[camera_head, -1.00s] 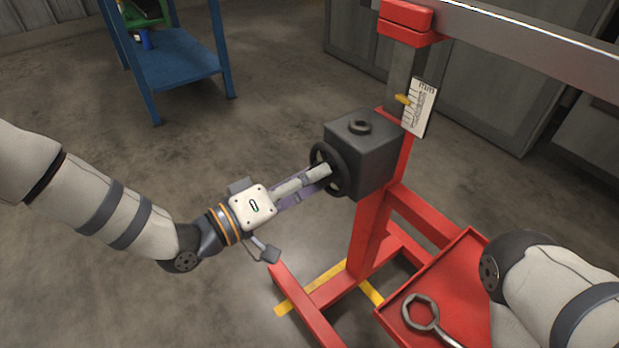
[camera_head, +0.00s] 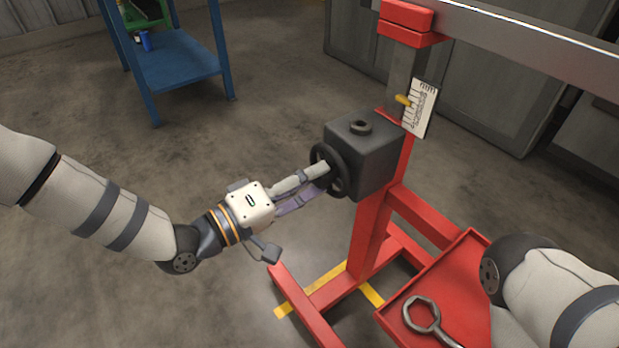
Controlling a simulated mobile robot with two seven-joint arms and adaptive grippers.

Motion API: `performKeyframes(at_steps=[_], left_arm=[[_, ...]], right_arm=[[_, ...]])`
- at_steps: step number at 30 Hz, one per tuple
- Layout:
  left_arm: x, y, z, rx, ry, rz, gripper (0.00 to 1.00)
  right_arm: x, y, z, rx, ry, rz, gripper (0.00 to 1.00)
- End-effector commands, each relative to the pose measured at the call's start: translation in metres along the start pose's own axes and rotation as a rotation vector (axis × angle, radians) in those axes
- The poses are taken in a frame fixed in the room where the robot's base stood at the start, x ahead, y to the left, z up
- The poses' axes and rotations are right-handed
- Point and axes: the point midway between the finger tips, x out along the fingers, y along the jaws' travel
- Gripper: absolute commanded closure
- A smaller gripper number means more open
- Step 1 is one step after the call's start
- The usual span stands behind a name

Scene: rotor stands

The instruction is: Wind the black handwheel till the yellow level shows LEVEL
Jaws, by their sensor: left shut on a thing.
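The black handwheel (camera_head: 335,163) is on the left face of a dark grey gearbox (camera_head: 365,150) on the red stand. My left gripper (camera_head: 322,172) is shut on the handwheel at its near-left side, and its fingers hide part of the rim. A yellow pointer (camera_head: 403,100) sits beside a white scale plate (camera_head: 421,108) above the gearbox, near the plate's middle. The markings on the plate are too small to read. My right arm comes in at the lower right, and its gripper is out of view.
A red tray (camera_head: 447,268) with a large ring wrench (camera_head: 421,314) is at the lower right of the stand. Red legs (camera_head: 303,300) and yellow floor tape (camera_head: 330,277) are below. A blue shelf (camera_head: 175,62) stands at the back left. The floor at left is clear.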

Motion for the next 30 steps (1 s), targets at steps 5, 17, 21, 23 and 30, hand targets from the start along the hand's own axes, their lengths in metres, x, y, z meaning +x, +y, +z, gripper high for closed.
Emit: performKeyframes(at_steps=[5,17,21,23,30], left_arm=[[0.000,-0.001,0.001,0.000,-0.002,-0.001,0.46],[-0.031,-0.001,-0.001,-0.001,0.001,-0.003,0.46],[-0.070,0.000,-0.001,-0.001,0.003,-0.002,0.46],[-0.085,0.000,-0.001,0.000,0.002,-0.003,0.46],[-0.119,0.000,0.000,0.000,0.000,-0.001,0.46]], right_arm=[[0.000,0.000,0.000,0.000,0.000,0.000,0.60],[0.000,0.000,0.000,0.000,0.000,0.000,0.60],[0.000,0.000,0.000,0.000,0.000,0.000,0.60],[0.000,0.000,0.000,0.000,0.000,0.000,0.60],[0.000,0.000,0.000,0.000,0.000,0.000,0.60]])
